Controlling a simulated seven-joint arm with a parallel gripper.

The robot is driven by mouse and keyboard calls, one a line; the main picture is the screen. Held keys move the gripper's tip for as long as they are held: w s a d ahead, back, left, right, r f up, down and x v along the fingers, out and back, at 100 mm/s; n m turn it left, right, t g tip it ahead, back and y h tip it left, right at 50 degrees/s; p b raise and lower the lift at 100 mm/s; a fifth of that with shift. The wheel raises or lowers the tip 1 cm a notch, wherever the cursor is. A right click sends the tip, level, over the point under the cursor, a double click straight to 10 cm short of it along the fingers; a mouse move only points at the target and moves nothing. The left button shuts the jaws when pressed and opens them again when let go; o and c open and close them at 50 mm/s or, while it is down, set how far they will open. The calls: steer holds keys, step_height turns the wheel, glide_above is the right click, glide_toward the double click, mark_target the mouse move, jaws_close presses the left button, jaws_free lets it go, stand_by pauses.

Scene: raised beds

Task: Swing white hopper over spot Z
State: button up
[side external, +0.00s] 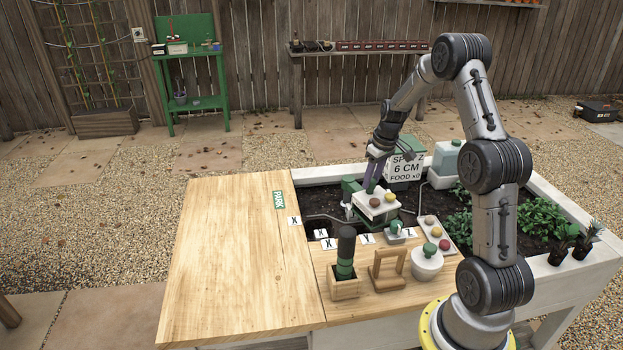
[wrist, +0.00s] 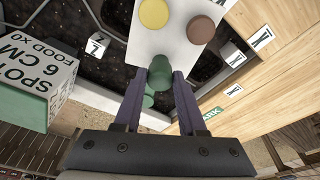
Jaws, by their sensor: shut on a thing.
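The white hopper (side external: 376,209), with a yellow and a brown round piece on its top, sits over the dark soil of the raised bed. It also shows at the top of the wrist view (wrist: 180,30). My gripper (wrist: 159,88) is shut on the hopper's green post (wrist: 160,68). In the side view my gripper (side external: 373,178) reaches down to it from above. The white Z marker (side external: 409,234) is to the hopper's right and also shows in the wrist view (wrist: 98,43). The Y marker (side external: 367,239) stands below the hopper in the side view. The hopper's underside is hidden.
A sign box (side external: 405,167) reads "SPOT Z 6 CM FOOD x0". A white tray (side external: 447,246) with coloured pieces, a white pot (side external: 427,265), a wooden frame (side external: 375,284) and a green-handled tool (side external: 345,263) crowd the front ledge. The wooden top (side external: 235,255) at left is mostly clear.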

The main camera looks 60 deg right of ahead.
mark_target(377, 187)
steer(key=shift+d, duration=0.1)
steer(key=shift+s+d, duration=0.4)
steer(key=shift+d, duration=0.45)
steer(key=shift+s+d, duration=0.25)
steer(key=shift+d, duration=0.55)
steer(key=shift+d, duration=0.9)
